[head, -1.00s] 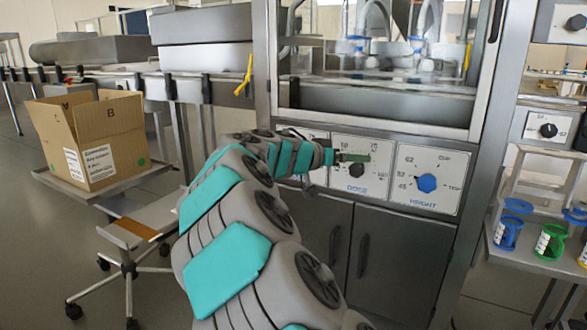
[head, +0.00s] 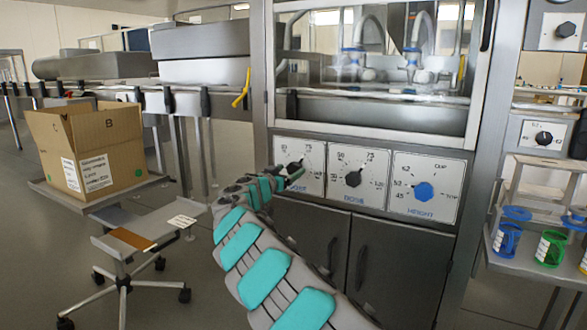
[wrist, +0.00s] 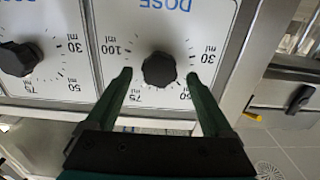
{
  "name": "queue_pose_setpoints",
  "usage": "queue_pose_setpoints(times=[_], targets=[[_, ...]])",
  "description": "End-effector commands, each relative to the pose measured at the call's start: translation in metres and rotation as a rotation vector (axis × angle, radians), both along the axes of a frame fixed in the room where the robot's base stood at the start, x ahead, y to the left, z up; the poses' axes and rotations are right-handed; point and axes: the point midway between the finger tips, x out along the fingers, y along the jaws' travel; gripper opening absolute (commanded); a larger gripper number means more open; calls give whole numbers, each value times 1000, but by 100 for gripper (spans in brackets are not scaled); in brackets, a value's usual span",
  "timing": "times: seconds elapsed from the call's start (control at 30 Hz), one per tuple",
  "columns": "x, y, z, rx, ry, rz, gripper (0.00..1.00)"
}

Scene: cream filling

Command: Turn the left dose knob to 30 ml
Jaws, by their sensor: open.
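The left dose knob (wrist: 159,69) is a dark, faceted knob on a white dial plate, upside down in the wrist view. Its scale reads 30, 50, 75 and 100 ml; I cannot make out a pointer mark. My gripper (wrist: 160,82) is open, with one green fingertip on each side of the knob; I cannot tell whether they touch it. In the head view my gripper (head: 290,179) is at the left dial plate (head: 313,150) and partly hides the knob.
The middle dose knob (head: 352,179) is just right of it and also shows in the wrist view (wrist: 18,58). Further right is the blue height knob (head: 424,191). Cabinet doors (head: 385,255) lie below. A cardboard box (head: 105,150) stands on a tray at left.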

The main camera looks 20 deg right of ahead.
Motion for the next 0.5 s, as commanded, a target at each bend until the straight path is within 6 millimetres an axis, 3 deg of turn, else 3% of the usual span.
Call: queue_pose_setpoints(times=[0.2, 0.5], targets=[[13, -16, -1, 4, 1, 1, 86], [19, -25, 1, -1, -1, 0, 86]])
